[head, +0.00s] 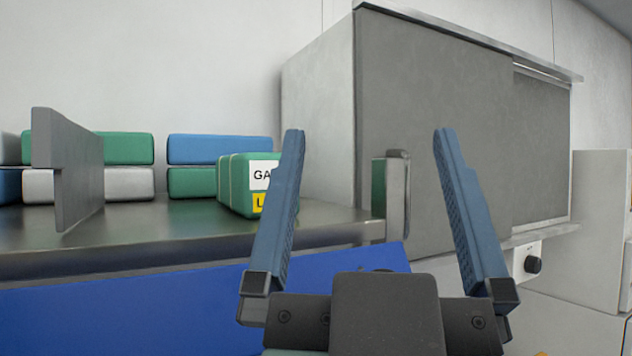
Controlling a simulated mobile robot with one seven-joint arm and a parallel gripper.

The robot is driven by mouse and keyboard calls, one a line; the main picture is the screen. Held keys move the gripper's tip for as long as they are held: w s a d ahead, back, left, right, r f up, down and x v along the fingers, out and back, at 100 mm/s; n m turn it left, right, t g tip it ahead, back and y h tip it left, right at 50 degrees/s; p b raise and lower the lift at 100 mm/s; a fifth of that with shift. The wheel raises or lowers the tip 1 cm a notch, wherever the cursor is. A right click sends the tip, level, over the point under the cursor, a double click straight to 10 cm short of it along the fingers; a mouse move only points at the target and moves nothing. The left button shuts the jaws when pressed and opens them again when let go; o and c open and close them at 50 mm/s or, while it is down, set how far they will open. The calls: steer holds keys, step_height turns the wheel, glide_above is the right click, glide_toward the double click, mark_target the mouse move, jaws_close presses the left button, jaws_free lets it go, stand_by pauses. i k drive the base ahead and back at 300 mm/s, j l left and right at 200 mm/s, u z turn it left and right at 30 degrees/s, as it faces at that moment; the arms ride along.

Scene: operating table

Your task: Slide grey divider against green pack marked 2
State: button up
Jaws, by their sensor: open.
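A grey divider (78,172) stands upright on the dark metal shelf (175,226) at the left. A row of green packs (240,195) lies to its right, set apart from it. The front pack has a white label starting "GA" and a yellow label, both partly covered by my left finger. No mark 2 is readable on any pack. My gripper (370,135) is open, its two blue fingers pointing up and away. Between the fingers, further off, a grey upright piece (397,195) with a green face stands near the shelf's right end; I cannot tell what it is.
Green, blue and white packs (220,150) are stacked along the back wall. A large grey cabinet (440,130) stands behind and to the right. A blue panel (150,320) runs below the shelf's front edge. Bare shelf lies between divider and green row.

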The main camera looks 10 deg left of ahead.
mark_target(75, 153)
steer(key=k+l, duration=0.15)
steer(key=k, duration=0.45)
steer(key=k+u, duration=0.1)
steer(key=u, duration=0.25)
steer(key=k+u, duration=0.1)
steer(key=u, duration=0.3)
steer(key=k+u, duration=0.1)
steer(key=u, duration=0.7)
steer(key=i+l, duration=0.15)
steer(key=i, duration=0.4)
